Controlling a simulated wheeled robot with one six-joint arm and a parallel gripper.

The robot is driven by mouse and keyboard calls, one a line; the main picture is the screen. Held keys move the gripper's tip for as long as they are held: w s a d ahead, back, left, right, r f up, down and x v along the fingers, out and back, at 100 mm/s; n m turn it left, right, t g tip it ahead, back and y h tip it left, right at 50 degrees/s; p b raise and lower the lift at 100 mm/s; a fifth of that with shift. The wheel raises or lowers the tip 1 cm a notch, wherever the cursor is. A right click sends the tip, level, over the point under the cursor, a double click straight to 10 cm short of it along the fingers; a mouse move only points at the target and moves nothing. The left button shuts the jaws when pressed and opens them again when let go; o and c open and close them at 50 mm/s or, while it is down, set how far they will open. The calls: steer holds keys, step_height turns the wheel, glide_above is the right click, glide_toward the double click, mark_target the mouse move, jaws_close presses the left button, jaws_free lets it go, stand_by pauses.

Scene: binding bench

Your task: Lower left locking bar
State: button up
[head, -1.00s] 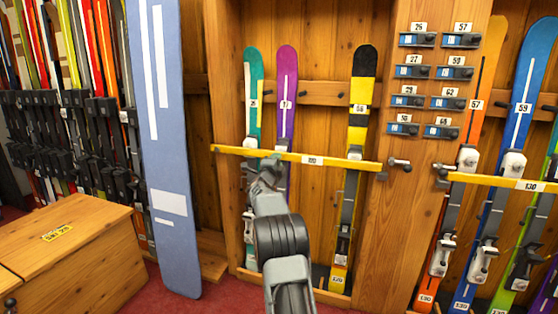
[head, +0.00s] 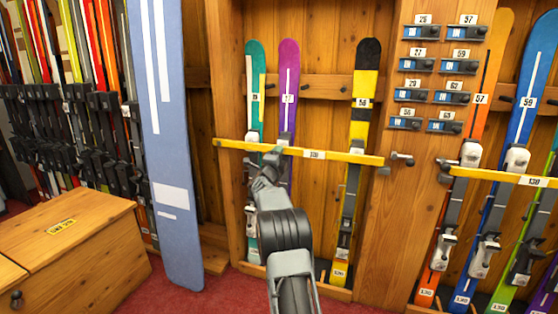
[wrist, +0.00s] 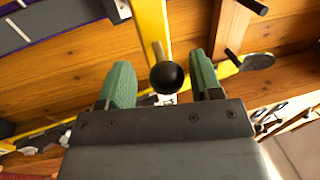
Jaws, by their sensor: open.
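The left locking bar (head: 350,157) is a yellow bar with a white number plate, lying nearly level across the front of the left bay's skis. In the wrist view the yellow bar (wrist: 150,25) runs up the picture beyond the fingers. A round black knob (wrist: 167,77) on a short light stem sits in front of it, between my two green fingertips. My gripper (wrist: 165,85) is open, a finger on each side of the knob with a gap showing at both sides. In the head view my gripper (head: 272,158) is at the bar, left of its plate, and hides the knob.
Green, purple (head: 288,80) and yellow-black (head: 366,75) skis stand behind the bar. A second yellow bar (head: 500,175) crosses the right bay. A wooden post with bindings (head: 415,65) separates the bays. A wooden chest (head: 90,230) and blue panel (head: 165,130) stand left.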

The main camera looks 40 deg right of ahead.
steer(key=p+v, duration=0.1)
steer(key=v, duration=1.2)
steer(key=shift+s+a, duration=0.25)
steer(key=shift+a, duration=0.05)
steer(key=s+a+r+n+t+y+p, duration=0.2)
steer(key=a+r+n+t+y+p, duration=0.1)
steer(key=a+r+n+y+p, duration=1.3)
steer(key=s+a+r+n+g+y+p, duration=0.1)
steer(key=s+a+r+n+g+p, duration=0.15)
steer(key=s+a+p, duration=0.3)
steer(key=s+a+r+n+g+p, duration=0.2)
steer(key=s+a+r+n+p, duration=0.2)
steer(key=s+a+p, duration=0.15)
steer(key=s+a+r+n+g+p, duration=0.1)
steer(key=s+n+g+p, duration=0.1)
steer(key=s, duration=0.5)
steer(key=s+a+r+n+g+p, duration=0.2)
steer(key=s+n+p, duration=0.3)
steer(key=s, duration=0.3)
steer(key=shift+a+g+p, duration=0.25)
steer(key=shift+g+p, duration=0.55)
steer(key=shift+g, duration=0.05)
